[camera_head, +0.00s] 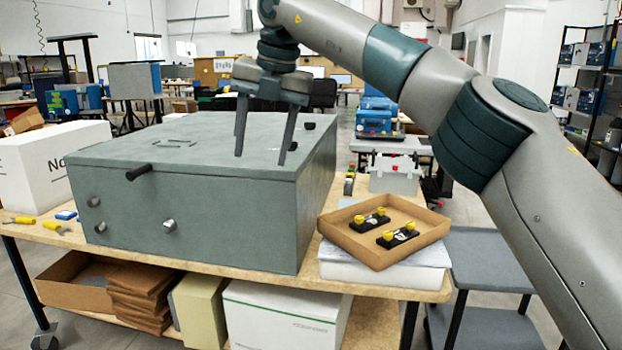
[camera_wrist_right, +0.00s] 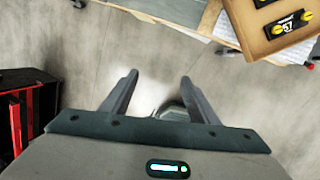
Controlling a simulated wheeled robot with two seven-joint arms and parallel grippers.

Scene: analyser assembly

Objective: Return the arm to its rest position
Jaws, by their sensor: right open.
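My right arm comes in from the right in the head view, raised high. My right gripper (camera_head: 262,150) is open and empty, with its two fingers pointing down; in the picture they overlap the top of the grey analyser box (camera_head: 200,225). The right wrist view shows the same open fingers (camera_wrist_right: 158,95) with bare floor beyond them and nothing between them held. The analyser box stands on the wooden table with its lid down. My left gripper does not show in either view.
A cardboard tray (camera_head: 345,243) with two black parts with yellow knobs sits at the table's right; it also shows in the right wrist view (camera_wrist_right: 245,30). A white box (camera_head: 50,165) stands left. Boxes lie on the lower shelf. A grey cart (camera_head: 490,258) stands right of the table.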

